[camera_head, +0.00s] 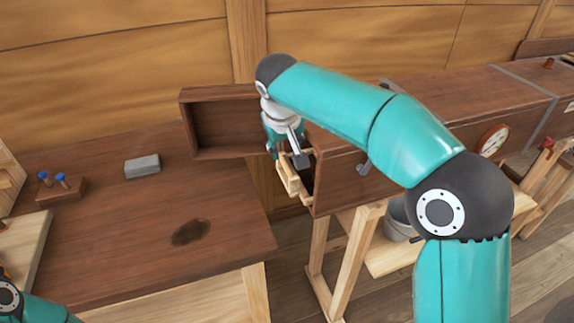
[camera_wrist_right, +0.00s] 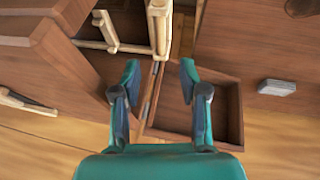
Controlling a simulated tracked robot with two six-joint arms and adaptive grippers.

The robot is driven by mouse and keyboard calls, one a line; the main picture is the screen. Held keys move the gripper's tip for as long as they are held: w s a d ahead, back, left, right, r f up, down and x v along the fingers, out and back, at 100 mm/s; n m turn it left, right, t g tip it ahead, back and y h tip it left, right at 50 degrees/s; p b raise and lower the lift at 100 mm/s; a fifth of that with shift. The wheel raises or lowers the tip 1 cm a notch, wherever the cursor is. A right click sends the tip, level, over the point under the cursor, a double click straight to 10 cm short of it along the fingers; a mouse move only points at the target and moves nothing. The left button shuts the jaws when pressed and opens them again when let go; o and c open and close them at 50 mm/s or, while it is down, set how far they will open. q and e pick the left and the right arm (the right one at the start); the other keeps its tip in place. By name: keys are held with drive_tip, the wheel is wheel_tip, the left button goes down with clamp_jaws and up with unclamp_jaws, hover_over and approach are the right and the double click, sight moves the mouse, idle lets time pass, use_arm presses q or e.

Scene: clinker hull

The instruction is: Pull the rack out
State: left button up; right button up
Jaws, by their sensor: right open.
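The rack (camera_head: 291,181) is a pale wooden frame whose end shows at the open mouth of a long dark wooden box (camera_head: 340,178). The rack also shows at the top of the right wrist view (camera_wrist_right: 158,28), and the rest of it is hidden inside the box. The box's door (camera_head: 222,128) stands swung open to the left. My right gripper (camera_head: 284,152) is open and empty, just above the rack's end. In the right wrist view its two fingers (camera_wrist_right: 160,78) are spread apart, with the rack beyond them. Only part of my left arm shows, at the lower left.
A dark workbench (camera_head: 120,215) stands left of the box, with a grey block (camera_head: 142,166) and a small stand with blue-topped pegs (camera_head: 62,188). A metal bucket (camera_head: 398,222) sits on the shelf below.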

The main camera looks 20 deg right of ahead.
sight(288, 168)
drive_tip(key=x, duration=1)
drive_tip(key=shift+w+f+p, duration=0.1)
drive_tip(key=shift+f+p, duration=0.2)
drive_tip(key=shift+p, duration=0.1)
clamp_jaws()
